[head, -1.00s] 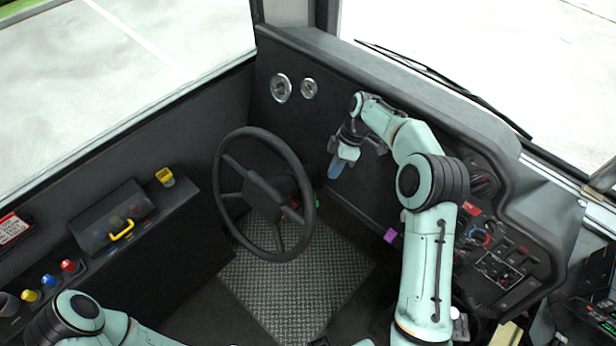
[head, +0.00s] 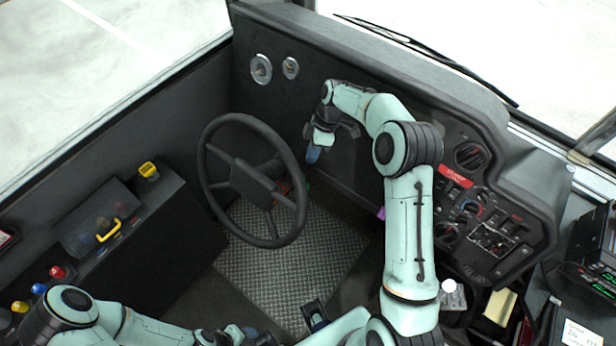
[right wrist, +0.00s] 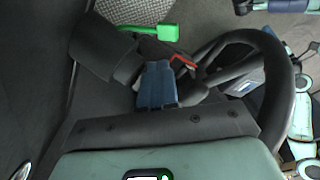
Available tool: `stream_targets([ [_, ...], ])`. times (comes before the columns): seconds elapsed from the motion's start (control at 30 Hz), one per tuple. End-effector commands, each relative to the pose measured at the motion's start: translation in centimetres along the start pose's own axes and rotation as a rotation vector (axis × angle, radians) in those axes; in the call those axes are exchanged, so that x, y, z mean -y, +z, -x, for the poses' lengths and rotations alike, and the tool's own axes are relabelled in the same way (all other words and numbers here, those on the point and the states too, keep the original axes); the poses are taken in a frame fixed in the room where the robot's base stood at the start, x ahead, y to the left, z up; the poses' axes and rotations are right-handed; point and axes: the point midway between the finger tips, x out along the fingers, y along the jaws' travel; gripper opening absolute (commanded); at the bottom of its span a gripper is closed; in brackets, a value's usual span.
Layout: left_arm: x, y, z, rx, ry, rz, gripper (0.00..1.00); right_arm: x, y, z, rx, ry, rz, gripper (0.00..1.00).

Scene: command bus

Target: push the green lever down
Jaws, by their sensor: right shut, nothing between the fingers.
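The green lever (right wrist: 158,32) sticks out from the dark steering column beside the wheel in the right wrist view. Its thin stalk and block-shaped end are clear of my fingers. In the head view only a speck of green shows at the column, behind the wheel's right rim. My right gripper (head: 314,154) is shut and empty, with blue fingertips pointing down, just right of the steering wheel. The right wrist view shows the shut fingers (right wrist: 157,85) near the lever, with a gap between them. My left gripper (head: 250,332) is low at the bottom edge, and its fingers are unclear.
The steering wheel (head: 205,165) stands left of my right gripper. The dashboard panel (head: 490,240) with knobs and switches is to the right. A side console (head: 165,200) with coloured buttons and a yellow-handled cover is on the left. Free room lies above the metal floor plate (head: 290,275).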

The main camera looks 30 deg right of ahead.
Motion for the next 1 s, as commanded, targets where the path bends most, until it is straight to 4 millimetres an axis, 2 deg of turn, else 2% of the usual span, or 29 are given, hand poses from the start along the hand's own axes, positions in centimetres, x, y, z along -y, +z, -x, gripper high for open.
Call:
stream_targets([
  [0.03,0.1,0.0,-0.1,0.000,0.000,0.000,0.60,0.1,0.0,-1.3,0.001,-0.005,0.000,0.00],
  [0.2,0.1,0.0,-0.2,0.001,0.000,0.000,0.60,0.1,0.0,-4.8,0.000,-0.005,-0.001,0.00],
  [0.4,0.1,0.1,-0.2,0.001,0.000,0.000,0.60,1.1,0.7,-7.2,0.000,-0.002,-0.001,0.00],
  [0.6,0.1,0.1,-0.2,0.001,0.000,0.000,0.60,1.6,1.0,-8.2,0.000,0.000,-0.001,0.00],
  [1.0,0.2,0.1,-0.4,0.002,-0.001,0.001,0.60,1.6,1.0,-8.3,0.000,0.004,0.001,0.00],
])
